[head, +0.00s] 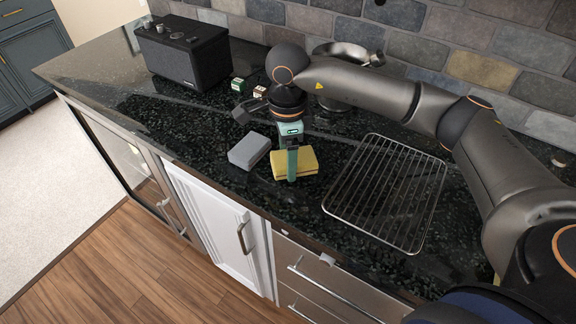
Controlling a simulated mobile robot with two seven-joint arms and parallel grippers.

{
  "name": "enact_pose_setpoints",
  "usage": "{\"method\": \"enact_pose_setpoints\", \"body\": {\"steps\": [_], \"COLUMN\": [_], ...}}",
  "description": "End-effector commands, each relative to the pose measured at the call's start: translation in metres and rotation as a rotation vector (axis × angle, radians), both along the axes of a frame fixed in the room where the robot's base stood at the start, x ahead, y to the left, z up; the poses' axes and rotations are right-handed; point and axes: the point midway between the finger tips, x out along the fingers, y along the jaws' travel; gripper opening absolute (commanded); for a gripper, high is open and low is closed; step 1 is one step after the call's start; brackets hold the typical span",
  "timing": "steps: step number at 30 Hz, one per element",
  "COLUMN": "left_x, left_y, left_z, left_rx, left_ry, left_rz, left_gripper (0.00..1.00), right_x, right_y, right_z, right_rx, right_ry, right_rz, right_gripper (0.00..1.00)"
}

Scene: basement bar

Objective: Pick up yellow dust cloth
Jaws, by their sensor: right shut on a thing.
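The yellow dust cloth (308,160) looks like a thick folded block. It is at the middle of the dark speckled counter (205,140), near the front edge. My right gripper (292,168) comes down on it from above, its green finger lying across the cloth's front side. The gripper is shut on the cloth and hides part of it. I cannot tell whether the cloth touches the counter or is slightly above it. My left gripper is not in view.
A grey block (249,151) lies just left of the cloth.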

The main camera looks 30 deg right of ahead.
Motion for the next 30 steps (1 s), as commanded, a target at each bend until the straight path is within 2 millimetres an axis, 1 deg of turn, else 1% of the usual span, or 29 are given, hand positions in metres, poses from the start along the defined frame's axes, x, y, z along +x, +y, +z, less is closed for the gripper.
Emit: {"method": "enact_pose_setpoints", "body": {"steps": [9, 15, 19, 24, 30], "left_x": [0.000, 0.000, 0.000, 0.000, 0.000], "left_y": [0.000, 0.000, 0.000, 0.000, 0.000], "left_z": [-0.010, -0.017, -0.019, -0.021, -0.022], "left_rx": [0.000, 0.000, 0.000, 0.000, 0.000], "left_ry": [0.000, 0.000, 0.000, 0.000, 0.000], "left_rz": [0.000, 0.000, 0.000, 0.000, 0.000], "left_gripper": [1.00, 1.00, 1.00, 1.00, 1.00], "right_x": [-0.005, -0.011, -0.013, -0.015, -0.016], "right_y": [0.052, 0.095, 0.115, 0.132, 0.139], "right_z": [0.061, 0.080, 0.089, 0.097, 0.100], "right_rx": [0.002, 0.001, 0.001, 0.000, 0.000], "right_ry": [-0.006, -0.003, -0.001, -0.001, 0.000], "right_rz": [0.005, 0.005, 0.003, 0.000, 0.000], "right_gripper": [0.13, 0.13, 0.13, 0.13, 0.13]}}
